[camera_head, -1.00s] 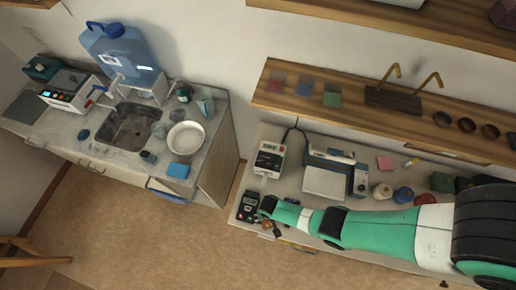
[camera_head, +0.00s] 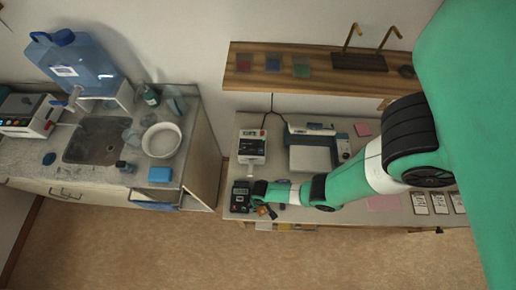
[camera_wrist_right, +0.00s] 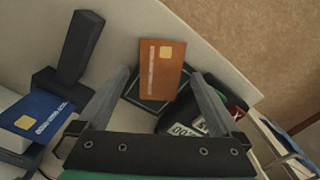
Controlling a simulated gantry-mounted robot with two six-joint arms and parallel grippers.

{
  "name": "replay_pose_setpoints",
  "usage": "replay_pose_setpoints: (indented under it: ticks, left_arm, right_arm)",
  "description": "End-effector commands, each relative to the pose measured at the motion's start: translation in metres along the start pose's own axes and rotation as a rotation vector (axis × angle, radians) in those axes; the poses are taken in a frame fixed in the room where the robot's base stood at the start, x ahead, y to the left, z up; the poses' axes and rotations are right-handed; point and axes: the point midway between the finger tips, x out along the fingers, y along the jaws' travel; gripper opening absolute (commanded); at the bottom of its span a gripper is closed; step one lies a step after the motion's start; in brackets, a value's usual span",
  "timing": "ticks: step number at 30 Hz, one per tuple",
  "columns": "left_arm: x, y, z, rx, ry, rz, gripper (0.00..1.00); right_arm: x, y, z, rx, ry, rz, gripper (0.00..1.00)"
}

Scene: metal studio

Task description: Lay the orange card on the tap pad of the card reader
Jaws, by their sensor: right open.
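The orange card (camera_wrist_right: 165,70) shows in the right wrist view, beyond and between my right fingers (camera_wrist_right: 163,100). Its near part overlaps a dark, green-outlined square pad (camera_wrist_right: 142,93), and its far part extends past the pad's edge. I cannot tell whether it lies flat or touches the pad. The black card reader (camera_head: 240,195) stands at the counter's left front, and its display (camera_wrist_right: 183,130) shows beside the pad. My right gripper (camera_head: 262,203) is open just right of the reader, with a gap on both sides of the card. My left gripper is not in view.
A blue card (camera_wrist_right: 38,122) and a dark upright block (camera_wrist_right: 80,48) are left of the pad. A white device (camera_head: 251,146) stands behind the reader. The counter's front edge is close. A sink (camera_head: 96,140) is on a separate counter at left.

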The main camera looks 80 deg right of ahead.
Motion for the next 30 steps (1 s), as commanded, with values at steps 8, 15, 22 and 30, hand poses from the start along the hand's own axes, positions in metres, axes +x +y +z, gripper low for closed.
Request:
replay_pose_setpoints:
  ticks: [8, 15, 22, 30]
  left_arm:
    - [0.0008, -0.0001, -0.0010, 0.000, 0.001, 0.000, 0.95]
    - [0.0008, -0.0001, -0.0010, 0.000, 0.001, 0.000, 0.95]
    - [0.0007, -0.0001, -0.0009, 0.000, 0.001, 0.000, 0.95]
    - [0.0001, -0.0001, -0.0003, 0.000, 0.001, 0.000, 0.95]
  right_arm:
    - [-0.0010, -0.0003, -0.0001, 0.000, 0.000, 0.000, 0.86]
    - [-0.0010, -0.0003, -0.0001, -0.001, 0.000, 0.000, 0.42]
    - [-0.0010, -0.0003, -0.0003, -0.001, 0.000, 0.000, 0.15]
    - [-0.0010, -0.0006, -0.0078, -0.001, 0.001, -0.001, 0.15]
